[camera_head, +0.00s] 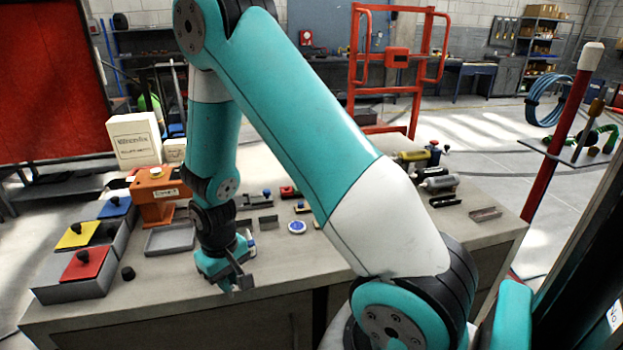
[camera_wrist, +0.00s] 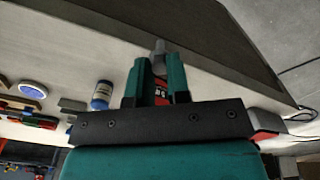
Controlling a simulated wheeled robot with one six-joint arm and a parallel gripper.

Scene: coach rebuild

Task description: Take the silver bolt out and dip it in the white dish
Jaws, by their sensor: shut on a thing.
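My gripper (camera_head: 236,282) is low over the front left of the bench, its fingers pointing down. In the wrist view my gripper (camera_wrist: 156,75) is shut on a small grey piece, which looks like the silver bolt (camera_wrist: 159,47), its end showing past the fingertips. A red part with pale marks shows between the fingers; I cannot tell what it is. The dish also shows at the left of the wrist view (camera_wrist: 33,88), apart from the gripper.
Grey boxes with yellow (camera_head: 77,235), red (camera_head: 84,264) and blue (camera_head: 115,206) lids stand at left. An orange stand (camera_head: 157,196) and a shallow grey tray (camera_head: 170,239) are behind my gripper. A blue-and-white bottle (camera_wrist: 102,94) stands nearby. The bench front is mostly clear.

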